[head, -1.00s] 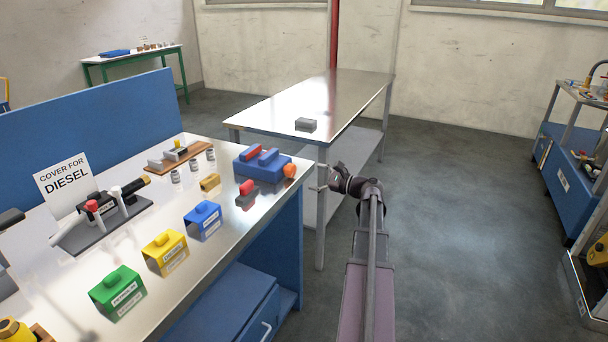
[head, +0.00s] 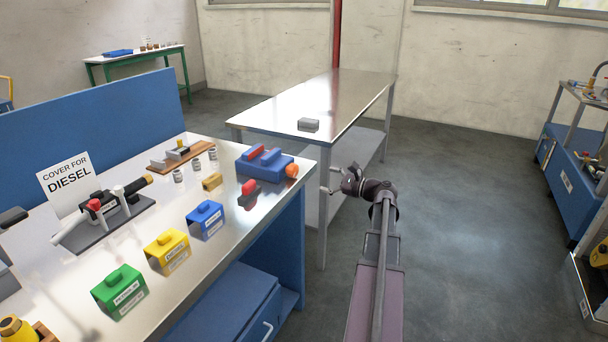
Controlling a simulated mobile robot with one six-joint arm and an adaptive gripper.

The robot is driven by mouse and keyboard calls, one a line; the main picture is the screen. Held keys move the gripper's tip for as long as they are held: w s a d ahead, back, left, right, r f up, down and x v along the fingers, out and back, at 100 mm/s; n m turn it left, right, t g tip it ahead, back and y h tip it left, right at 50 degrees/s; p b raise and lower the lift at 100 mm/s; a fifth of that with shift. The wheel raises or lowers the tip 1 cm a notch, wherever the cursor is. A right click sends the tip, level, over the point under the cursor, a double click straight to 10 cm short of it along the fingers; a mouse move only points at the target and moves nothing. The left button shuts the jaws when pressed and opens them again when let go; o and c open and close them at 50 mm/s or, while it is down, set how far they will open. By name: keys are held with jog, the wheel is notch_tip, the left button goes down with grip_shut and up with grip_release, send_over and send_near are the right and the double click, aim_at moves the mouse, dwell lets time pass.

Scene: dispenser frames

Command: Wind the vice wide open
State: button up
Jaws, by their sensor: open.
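The vice appears to be the blue block-like device (head: 272,164) at the right end of the steel workbench. It has a red piece on its top left and an orange knob (head: 291,171) at its right end. A gap between its blue upper parts is too small to judge. My gripper (head: 328,179) is open and empty, to the right of the orange knob and apart from it. Its fingers point left, just past the bench's right edge, in front of a leg of the table behind.
The workbench (head: 240,232) carries blue (head: 206,222), yellow (head: 167,253) and green (head: 119,293) covers, a red-handled grey piece (head: 249,194) and a "COVER FOR DIESEL" sign (head: 68,181). A steel table (head: 350,90) with a grey block (head: 308,125) stands behind.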

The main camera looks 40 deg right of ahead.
aim_at(296, 172)
jog(key=shift+s+d+f+m, duration=0.1)
jog(key=shift+s+d+m, duration=0.15)
jog(key=shift+m, duration=0.8)
jog(key=shift+s+d+f+m, duration=0.1)
jog(key=shift+s+m, duration=0.1)
jog(key=shift+m, duration=0.85)
jog(key=shift+w, duration=0.15)
jog(key=shift+x, duration=6.8)
jog(key=c, duration=1.1)
